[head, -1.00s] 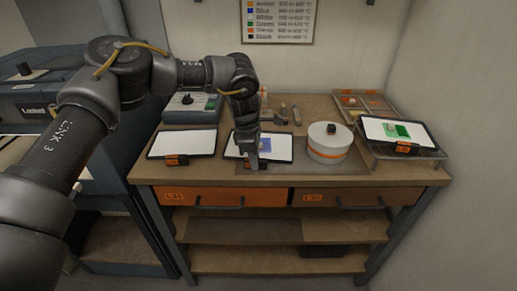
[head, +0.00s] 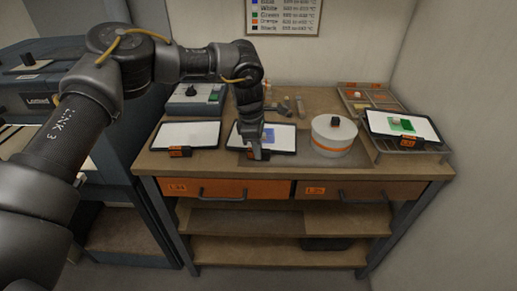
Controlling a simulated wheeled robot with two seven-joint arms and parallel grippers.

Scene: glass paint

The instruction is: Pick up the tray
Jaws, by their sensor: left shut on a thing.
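Three dark-rimmed flat trays with white faces are in the head view. The left tray (head: 184,134) is blank. The middle tray (head: 284,142) bears a blue patch (head: 269,133). The right tray (head: 421,123) bears a green patch and sits tilted on a metal rack. My left gripper (head: 257,152) points down at the middle tray's front edge and is shut on that tray there. My gripper and wrist hide part of this tray. I cannot tell whether it is clear of the bench. My right gripper is not in view.
A round white pot (head: 332,139) with an orange band stands close right of the middle tray. A grey device (head: 196,98) is behind the left tray. A sectioned box (head: 372,97) is at the back right. Drawers (head: 225,189) with handles are below the bench top.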

